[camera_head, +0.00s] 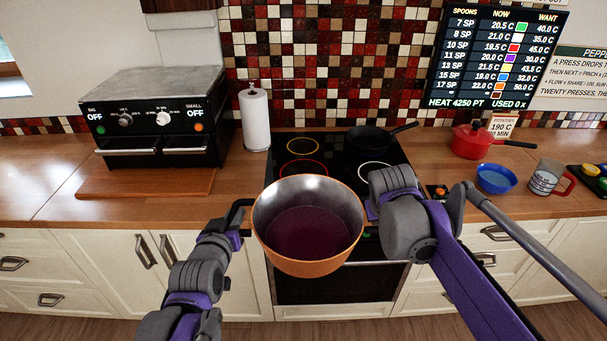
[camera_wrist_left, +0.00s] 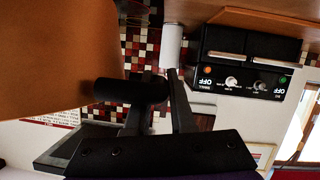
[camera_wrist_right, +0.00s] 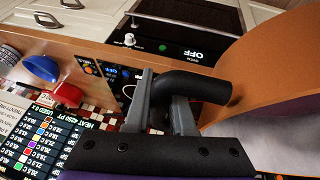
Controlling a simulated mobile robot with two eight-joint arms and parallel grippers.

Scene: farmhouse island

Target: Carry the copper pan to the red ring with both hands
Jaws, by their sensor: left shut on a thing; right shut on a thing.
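The copper pan (camera_head: 265,238) is a deep round pan with dark purple liquid inside. It hangs in the air in front of the stove's front edge, roughly level. My left gripper (camera_head: 238,225) is shut on its left black handle, which shows in the left wrist view (camera_wrist_left: 125,90). My right gripper (camera_head: 372,208) is shut on its right black handle, which shows in the right wrist view (camera_wrist_right: 205,86). In the head view my right arm hides that handle. The red ring (camera_head: 303,169) is on the black cooktop, front left, just behind the pan; the pan's rim covers part of its front.
A yellow ring (camera_head: 305,145) lies behind the red one, a white ring (camera_head: 374,169) to its right. A black skillet (camera_head: 370,139) stands at the back right. A paper towel roll (camera_head: 255,120) and an oven (camera_head: 155,116) stand left; a red pot (camera_head: 472,141) and blue bowl (camera_head: 496,179) stand right.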

